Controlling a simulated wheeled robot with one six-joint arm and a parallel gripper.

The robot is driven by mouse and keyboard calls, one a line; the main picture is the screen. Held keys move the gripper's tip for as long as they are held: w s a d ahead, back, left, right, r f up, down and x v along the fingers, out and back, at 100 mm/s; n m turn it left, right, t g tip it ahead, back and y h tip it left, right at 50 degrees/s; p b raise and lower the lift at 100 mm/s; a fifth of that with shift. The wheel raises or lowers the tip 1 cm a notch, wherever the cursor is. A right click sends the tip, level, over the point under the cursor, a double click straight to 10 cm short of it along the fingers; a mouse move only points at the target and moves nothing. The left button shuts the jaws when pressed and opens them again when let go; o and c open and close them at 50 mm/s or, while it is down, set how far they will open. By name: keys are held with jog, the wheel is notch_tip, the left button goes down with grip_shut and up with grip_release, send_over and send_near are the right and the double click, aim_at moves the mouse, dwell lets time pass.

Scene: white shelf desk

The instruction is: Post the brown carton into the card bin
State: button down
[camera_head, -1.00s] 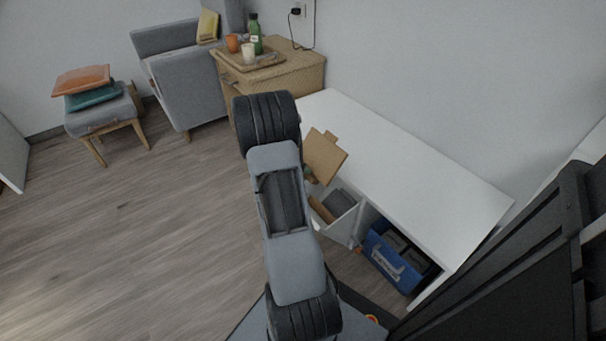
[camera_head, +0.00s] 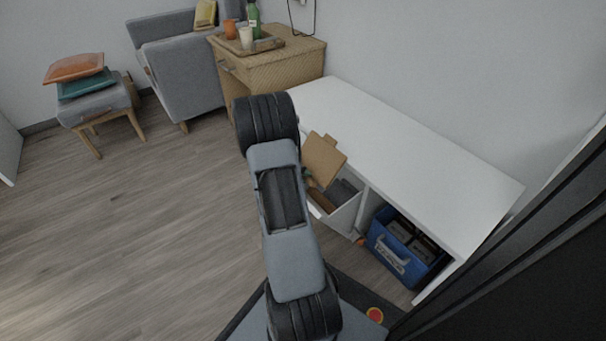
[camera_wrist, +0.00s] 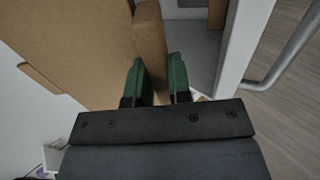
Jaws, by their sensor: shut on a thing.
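The brown carton (camera_head: 323,158) shows in the head view as a tan panel with a tab, beside my arm and above the front edge of the white desk. In the wrist view the carton (camera_wrist: 80,45) fills the upper left. My gripper (camera_wrist: 157,82) has green fingers shut on a brown edge or flap of it. In the head view the gripper is mostly hidden by my arm. Below the carton is a white open-topped bin (camera_head: 343,219) with grey and brown contents; its wall (camera_wrist: 241,45) shows right of the fingers. I cannot read a label marking the card bin.
A blue bin (camera_head: 386,258) with dark contents sits in the right compartment of the white desk (camera_head: 420,160), whose top is clear. A wooden cabinet (camera_head: 285,65) with a tray stands behind. A metal handle (camera_wrist: 291,48) juts out at the wrist view's right. Floor is open left.

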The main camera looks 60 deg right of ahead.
jog(key=c, duration=1)
grip_release()
jog(key=shift+o, duration=0.2)
jog(key=p+v, duration=0.5)
jog(key=v, duration=0.9)
jog(key=shift+f, duration=0.1)
jog(key=s+a+r+n+t+y+p, duration=0.1)
jog(key=a+r+p, duration=0.8)
jog(key=r, duration=0.9)
jog(key=s+a+r+n+t+y+p, duration=0.1)
jog(key=s+a+r+t+y+p, duration=0.2)
jog(key=a+r+p, duration=0.6)
jog(key=s+a+r+n+t+y+p, duration=0.1)
jog(key=a+r+y+p, duration=0.5)
jog(key=r+p, duration=1.3)
jog(key=a+r+t, duration=0.1)
jog(key=a+r, duration=0.3)
jog(key=r, duration=0.3)
jog(key=shift+s+r+n+t, duration=0.3)
jog(key=shift+s+n+t, duration=0.1)
